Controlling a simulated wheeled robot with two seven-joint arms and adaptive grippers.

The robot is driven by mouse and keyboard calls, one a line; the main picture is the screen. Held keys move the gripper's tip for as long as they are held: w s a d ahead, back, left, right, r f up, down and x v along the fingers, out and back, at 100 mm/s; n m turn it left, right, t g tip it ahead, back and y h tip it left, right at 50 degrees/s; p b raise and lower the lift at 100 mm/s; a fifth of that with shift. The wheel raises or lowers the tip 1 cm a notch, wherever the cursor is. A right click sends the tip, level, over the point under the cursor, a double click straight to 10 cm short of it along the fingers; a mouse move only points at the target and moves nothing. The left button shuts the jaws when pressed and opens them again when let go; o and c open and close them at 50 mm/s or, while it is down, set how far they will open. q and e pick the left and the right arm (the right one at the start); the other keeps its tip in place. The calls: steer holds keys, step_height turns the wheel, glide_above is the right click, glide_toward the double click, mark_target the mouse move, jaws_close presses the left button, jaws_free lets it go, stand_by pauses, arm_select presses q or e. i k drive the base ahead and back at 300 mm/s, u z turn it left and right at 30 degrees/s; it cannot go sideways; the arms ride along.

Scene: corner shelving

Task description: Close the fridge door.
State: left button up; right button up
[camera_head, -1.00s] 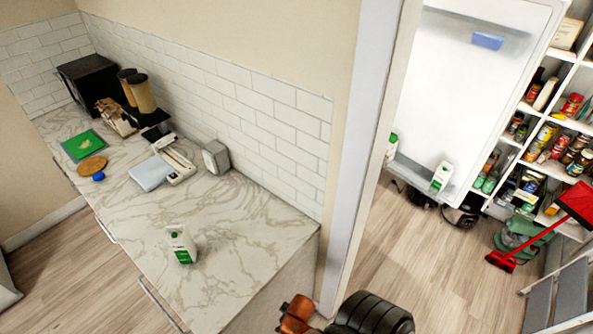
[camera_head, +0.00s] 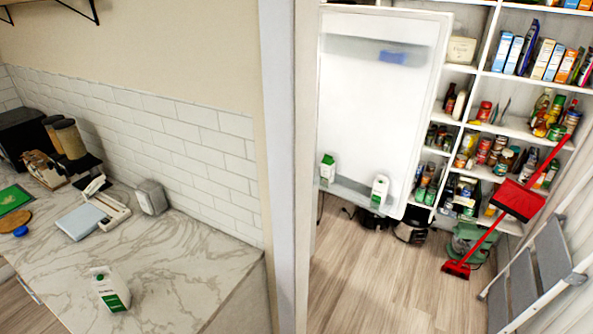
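The fridge door (camera_head: 380,105) stands open beyond the wall edge, its white inner side facing me. It has a shelf near the top with a small blue item (camera_head: 391,57). Its lower shelf holds two white and green cartons, one at the left (camera_head: 327,170) and one at the right (camera_head: 379,191). The fridge body is not in view, hidden behind the wall and its white post (camera_head: 279,160). Neither of my grippers shows in the current view.
The marble counter (camera_head: 180,262) with a carton (camera_head: 110,290) is at the left. Full pantry shelves (camera_head: 516,128) stand behind the door. A red broom and dustpan (camera_head: 517,200) and a grey stepladder (camera_head: 550,265) are at the right. The wooden floor (camera_head: 375,275) in the doorway is clear.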

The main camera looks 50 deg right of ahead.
mark_target(373, 116)
steer(key=z, duration=0.7)
steer(key=k, duration=0.95)
steer(key=z, duration=1.45)
steer(key=i, duration=1.5)
steer(key=z, duration=0.35)
steer(key=i, duration=1.3)
steer(key=u, duration=1.2)
steer(key=i, duration=0.85)
steer(key=u, duration=1.15)
steer(key=i, duration=0.25)
steer(key=u, duration=0.15)
